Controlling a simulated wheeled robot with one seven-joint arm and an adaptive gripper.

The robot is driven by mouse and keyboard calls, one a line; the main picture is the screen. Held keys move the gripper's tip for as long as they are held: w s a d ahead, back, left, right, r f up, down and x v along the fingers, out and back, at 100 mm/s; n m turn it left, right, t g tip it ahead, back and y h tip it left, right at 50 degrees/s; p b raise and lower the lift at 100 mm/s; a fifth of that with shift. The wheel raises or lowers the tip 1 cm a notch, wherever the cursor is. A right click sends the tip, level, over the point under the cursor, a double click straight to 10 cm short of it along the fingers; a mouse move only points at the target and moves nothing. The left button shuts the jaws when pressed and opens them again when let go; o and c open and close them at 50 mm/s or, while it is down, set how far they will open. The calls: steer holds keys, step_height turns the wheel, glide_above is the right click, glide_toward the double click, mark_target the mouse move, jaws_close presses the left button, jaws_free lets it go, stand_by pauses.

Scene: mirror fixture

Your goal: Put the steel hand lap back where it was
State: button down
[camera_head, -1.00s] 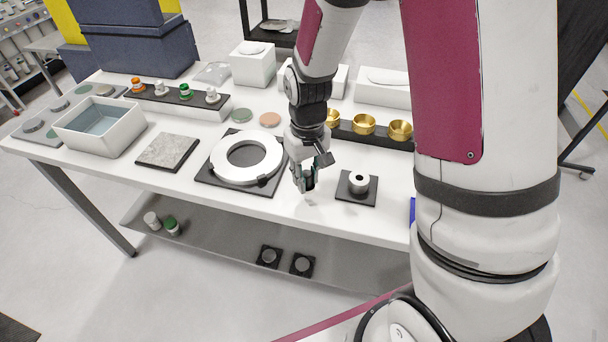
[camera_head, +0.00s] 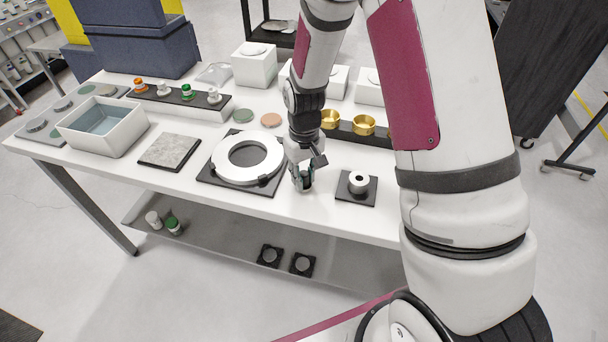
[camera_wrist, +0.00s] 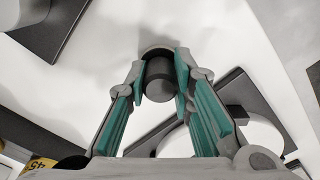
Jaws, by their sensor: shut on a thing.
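My gripper (camera_head: 302,182) is over the front of the white table, between the white ring and the small holed cylinder. In the wrist view my gripper (camera_wrist: 155,75) is shut on a dark grey cylindrical piece, which I take to be the steel hand lap (camera_wrist: 159,85). The fingers lie on both its sides. In the head view the fingers mostly hide it. A grey mat (camera_head: 28,134) at the table's left end bears several round discs. I cannot tell for sure which spot the lap came from.
The white ring (camera_head: 223,165) on a black plate lies close left of my gripper. The holed cylinder (camera_head: 359,182) on a black pad stands close right. A stone plate (camera_head: 170,151), a white bin (camera_head: 133,131), a bottle rack (camera_head: 172,101) and brass cups (camera_head: 364,124) surround them.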

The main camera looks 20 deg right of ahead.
mark_target(304, 173)
steer(key=c, duration=1.4)
jaws_free()
steer(key=s+r+t+b, duration=0.1)
steer(key=s+r, duration=0.3)
steer(key=r, duration=0.8)
steer(key=s+r+t, duration=0.1)
steer(key=s+r, duration=0.3)
steer(key=r, duration=0.8)
steer(key=s+r+m+t, duration=0.1)
steer(key=s+r+t, duration=0.2)
steer(key=s, duration=0.9)
steer(key=shift+s+r+m, duration=0.3)
steer(key=shift+s+r, duration=0.1)
steer(key=shift+r, duration=1.1)
